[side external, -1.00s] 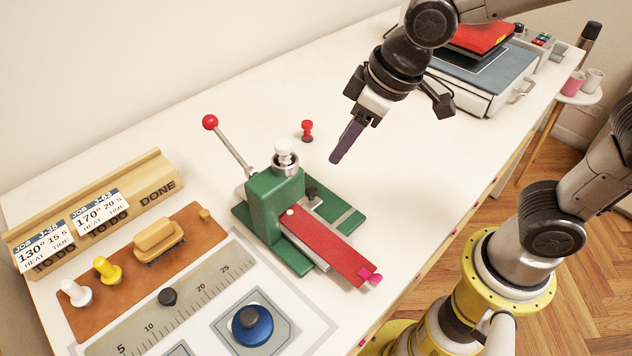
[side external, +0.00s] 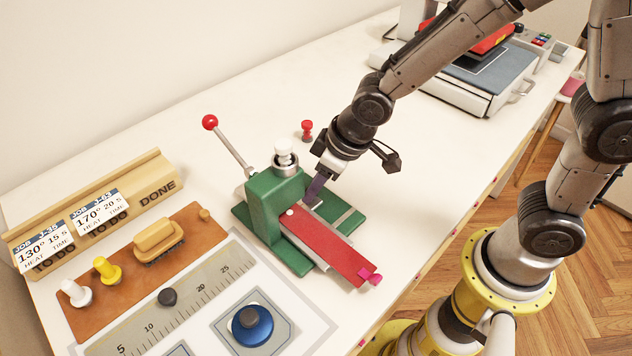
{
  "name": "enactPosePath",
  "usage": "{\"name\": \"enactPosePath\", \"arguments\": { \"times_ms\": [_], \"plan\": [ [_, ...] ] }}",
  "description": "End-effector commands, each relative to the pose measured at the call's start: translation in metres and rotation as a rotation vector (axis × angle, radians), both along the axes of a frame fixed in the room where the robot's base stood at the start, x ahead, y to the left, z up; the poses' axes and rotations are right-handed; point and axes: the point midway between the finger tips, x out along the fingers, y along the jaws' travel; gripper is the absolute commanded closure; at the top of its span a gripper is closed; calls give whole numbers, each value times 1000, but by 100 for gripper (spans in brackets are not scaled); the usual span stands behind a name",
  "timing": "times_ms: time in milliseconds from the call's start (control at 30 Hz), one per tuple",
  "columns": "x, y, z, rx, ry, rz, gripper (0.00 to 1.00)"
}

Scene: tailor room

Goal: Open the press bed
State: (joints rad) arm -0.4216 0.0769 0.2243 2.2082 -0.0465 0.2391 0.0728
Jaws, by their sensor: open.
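A heat press with a grey flat bed (side external: 468,70) stands at the back right. Its white handle (side external: 524,88) juts from the front right side, and a red panel (side external: 492,40) above the bed is partly hidden by my arm. A green hand press (side external: 275,205) with a red-ball lever (side external: 210,122) and a red strip (side external: 330,250) stands mid-table. My gripper (side external: 311,196) is open and points down at the green press, just right of its upright body, by the red strip's upper end. The small dark knob there is hidden behind the fingers; contact cannot be told.
A small red stamp (side external: 307,130) stands behind the green press. A brown mat (side external: 120,290) with knobs and a brush, a job-card rack (side external: 90,215) and a ruler board (side external: 200,285) lie on the left.

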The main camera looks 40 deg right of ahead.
Motion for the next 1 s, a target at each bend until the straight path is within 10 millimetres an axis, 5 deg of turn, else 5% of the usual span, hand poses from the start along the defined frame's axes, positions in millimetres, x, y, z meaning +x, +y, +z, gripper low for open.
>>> {"name": "enactPosePath", "arguments": {
  "times_ms": [167, 400, 1000],
  "plan": [
    [0, 0, 0, 0, 0, 0, 59],
    [0, 0, 0, 0, 0, 0, 100],
    [0, 0, 0, 0, 1, 0, 100]
  ]
}}
